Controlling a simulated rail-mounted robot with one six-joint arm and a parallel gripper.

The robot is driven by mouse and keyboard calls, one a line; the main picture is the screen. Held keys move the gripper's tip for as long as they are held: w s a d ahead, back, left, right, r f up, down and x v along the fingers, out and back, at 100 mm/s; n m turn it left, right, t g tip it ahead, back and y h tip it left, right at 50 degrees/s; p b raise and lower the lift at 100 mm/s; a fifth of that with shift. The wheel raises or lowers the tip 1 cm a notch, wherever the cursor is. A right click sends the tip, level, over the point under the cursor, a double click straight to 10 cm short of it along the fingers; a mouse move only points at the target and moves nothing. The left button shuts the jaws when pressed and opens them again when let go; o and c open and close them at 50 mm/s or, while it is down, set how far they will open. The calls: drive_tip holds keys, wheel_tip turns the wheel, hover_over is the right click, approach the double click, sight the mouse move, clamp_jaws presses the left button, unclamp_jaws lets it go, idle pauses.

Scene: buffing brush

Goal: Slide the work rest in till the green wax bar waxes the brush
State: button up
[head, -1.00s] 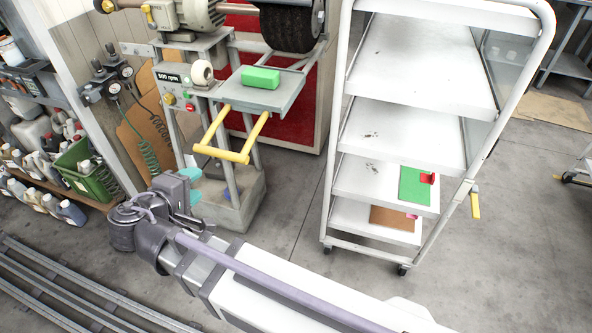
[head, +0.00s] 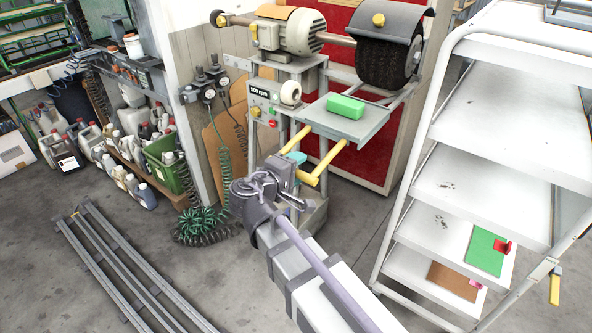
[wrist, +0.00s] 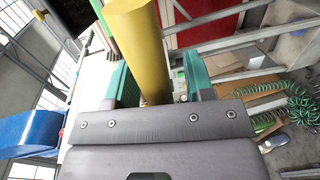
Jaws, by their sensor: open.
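The green wax bar (head: 346,107) lies on the grey work rest (head: 366,127), below and in front of the dark round brush (head: 382,62), with a visible gap between bar and brush. The work rest has a yellow U-shaped handle (head: 327,158) sticking out toward me. My gripper (head: 291,172) is at the handle's front crossbar and hides part of it. In the wrist view my gripper (wrist: 158,84) is open, its green fingers on either side of a yellow bar (wrist: 143,45). Whether either finger touches the bar cannot be told.
A motor (head: 290,32) drives the brush shaft above the rest. A white shelf cart (head: 470,190) stands close on the right. Metal rails (head: 125,270) lie on the floor.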

clamp_jaws()
idle(0.4)
drive_tip(key=shift+w, duration=0.1)
